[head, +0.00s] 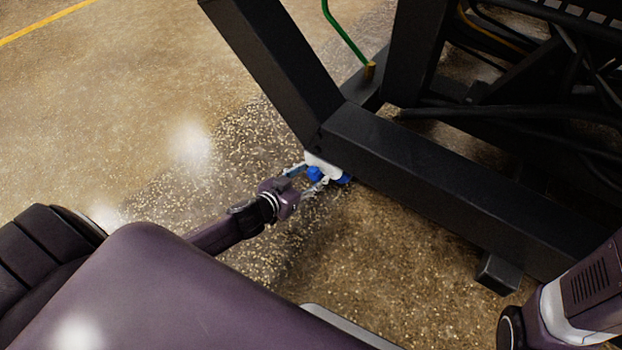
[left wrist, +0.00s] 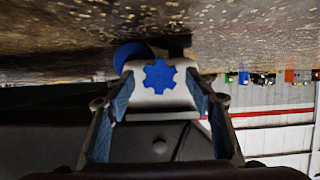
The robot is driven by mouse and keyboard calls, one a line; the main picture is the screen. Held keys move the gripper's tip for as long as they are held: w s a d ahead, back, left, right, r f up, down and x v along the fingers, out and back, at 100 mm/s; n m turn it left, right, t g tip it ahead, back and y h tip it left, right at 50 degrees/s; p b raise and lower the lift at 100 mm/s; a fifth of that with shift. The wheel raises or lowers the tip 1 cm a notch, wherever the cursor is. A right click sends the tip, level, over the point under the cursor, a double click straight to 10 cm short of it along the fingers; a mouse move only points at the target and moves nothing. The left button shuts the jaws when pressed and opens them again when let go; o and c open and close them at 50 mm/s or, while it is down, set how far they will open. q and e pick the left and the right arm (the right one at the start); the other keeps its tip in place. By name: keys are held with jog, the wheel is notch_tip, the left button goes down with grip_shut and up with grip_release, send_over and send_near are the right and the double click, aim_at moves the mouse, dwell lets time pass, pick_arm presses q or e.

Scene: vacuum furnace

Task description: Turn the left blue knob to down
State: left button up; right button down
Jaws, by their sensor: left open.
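The left blue knob (head: 315,173) sits on a small white fitting (head: 322,160) at the lower corner of the black frame. In the left wrist view the knob (left wrist: 158,76) is gear-shaped and faces the camera. A second blue knob (head: 345,179) is just to its right in the head view; it also shows behind the fitting in the left wrist view (left wrist: 130,54). My left gripper (head: 311,178) is open, with its fingers on either side of the left knob. I cannot tell whether they touch it. My right gripper is not in view.
The black metal frame (head: 440,195) runs behind and right of the fitting, close to my left gripper. Cables (head: 500,112) and a green rod (head: 345,32) are farther back. The speckled floor (head: 140,110) is clear on the left.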

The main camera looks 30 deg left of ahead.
pick_arm(q)
jog(key=shift+w, duration=0.1)
jog(key=shift+c, duration=0.7)
jog(key=c, duration=1)
jog(key=shift+d+r+m+p, duration=0.1)
jog(key=shift+m+p, duration=0.2)
jog(key=shift+p, duration=0.2)
jog(key=shift+y, duration=0.4)
jog(key=shift+m+y, duration=0.3)
jog(key=shift+m, duration=0.5)
jog(key=o, duration=1.1)
jog(key=shift+o, duration=0.2)
